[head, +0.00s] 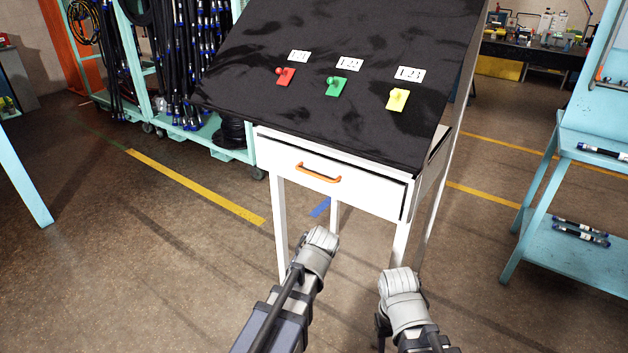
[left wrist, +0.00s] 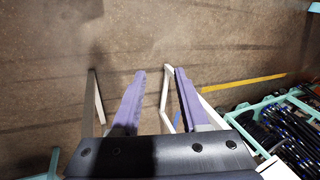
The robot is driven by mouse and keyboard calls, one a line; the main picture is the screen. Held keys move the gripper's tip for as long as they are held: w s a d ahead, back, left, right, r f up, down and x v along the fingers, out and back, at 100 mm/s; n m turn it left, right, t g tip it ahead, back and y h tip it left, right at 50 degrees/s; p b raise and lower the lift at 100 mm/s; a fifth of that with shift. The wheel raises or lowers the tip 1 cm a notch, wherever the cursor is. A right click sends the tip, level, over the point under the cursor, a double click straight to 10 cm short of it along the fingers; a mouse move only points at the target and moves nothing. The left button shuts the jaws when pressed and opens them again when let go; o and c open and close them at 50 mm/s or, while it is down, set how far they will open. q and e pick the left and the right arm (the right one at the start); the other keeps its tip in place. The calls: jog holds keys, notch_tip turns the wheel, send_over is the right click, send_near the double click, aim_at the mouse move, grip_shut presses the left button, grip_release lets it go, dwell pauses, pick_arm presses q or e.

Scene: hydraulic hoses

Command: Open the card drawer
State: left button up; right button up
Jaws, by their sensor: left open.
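The white drawer (head: 350,190) is in the front of a desk with a sloping black top (head: 300,125). It looks shut, with a dark gap along its top and right edges. Its orange bar handle (head: 318,172) is in the middle of the front. My left gripper's two purple fingers are apart and empty in the left wrist view (left wrist: 160,73). In the head view, my left wrist is below and in front of the drawer, clear of the handle, and its fingers are hidden. My right wrist (head: 402,287) is lower right of the drawer; its jaws cannot be made out.
Red (head: 286,77), green (head: 336,87) and yellow (head: 397,100) knobbed pieces lie on the top below number labels. A teal hose rack (head: 215,142) stands behind at left, a teal shelf unit (head: 555,230) at right. The floor before the desk is clear.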

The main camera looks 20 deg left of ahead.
pick_arm(q)
jog(key=w+a+r+m+t+y, duration=0.2)
jog(key=w+a+r+y, duration=0.15)
jog(key=w, duration=0.35)
jog(key=m+t+y, duration=0.6)
jog(key=m+t, duration=0.1)
jog(key=t, duration=0.1)
send_near(317, 177)
jog(key=x, duration=0.4)
jog(key=shift+h, duration=0.25)
jog(key=shift+b+x, duration=0.3)
jog(key=shift+x, duration=3.55)
jog(key=shift+s+n, duration=0.1)
jog(key=shift+n, duration=0.2)
grip_shut()
